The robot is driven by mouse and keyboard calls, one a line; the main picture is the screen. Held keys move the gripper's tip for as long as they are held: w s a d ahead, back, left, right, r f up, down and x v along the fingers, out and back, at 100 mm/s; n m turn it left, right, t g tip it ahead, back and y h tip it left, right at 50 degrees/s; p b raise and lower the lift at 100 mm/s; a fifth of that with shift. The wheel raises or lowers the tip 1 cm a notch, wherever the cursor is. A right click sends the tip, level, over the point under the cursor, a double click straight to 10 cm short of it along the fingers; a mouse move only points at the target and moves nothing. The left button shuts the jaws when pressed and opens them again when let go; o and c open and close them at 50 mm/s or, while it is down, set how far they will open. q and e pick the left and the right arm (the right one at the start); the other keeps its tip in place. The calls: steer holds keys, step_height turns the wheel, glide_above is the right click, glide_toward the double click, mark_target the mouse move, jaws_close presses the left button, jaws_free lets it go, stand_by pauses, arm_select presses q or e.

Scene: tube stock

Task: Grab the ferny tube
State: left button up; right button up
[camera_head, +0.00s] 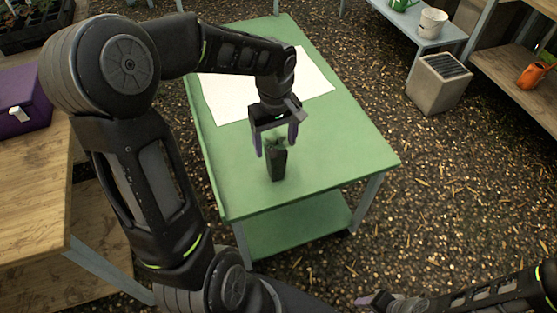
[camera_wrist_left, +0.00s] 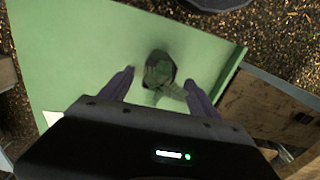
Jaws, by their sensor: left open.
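A small dark tube (camera_head: 277,165) with green leafy growth at its top stands upright on the green table (camera_head: 330,150). In the left wrist view the tube (camera_wrist_left: 159,68) shows from above, with its leaves between and just beyond the fingertips. My left gripper (camera_head: 275,147) is open right above and behind the tube, its two purple fingers apart on either side of the leaves. It also shows in the left wrist view (camera_wrist_left: 158,84). I cannot tell whether a finger touches the leaves. My right arm shows at the lower right, and its gripper (camera_head: 372,299) is small and partly cut off.
A white sheet (camera_head: 315,75) lies on the table behind the gripper. A purple box (camera_head: 20,100) sits on a wooden bench at the left. A planter (camera_head: 438,84) and shelves stand at the right. The green table is otherwise clear.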

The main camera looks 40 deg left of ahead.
mark_target(276, 161)
arm_select(q)
steer(key=shift+f, duration=1.35)
steer(key=shift+f, duration=2.65)
jaws_close()
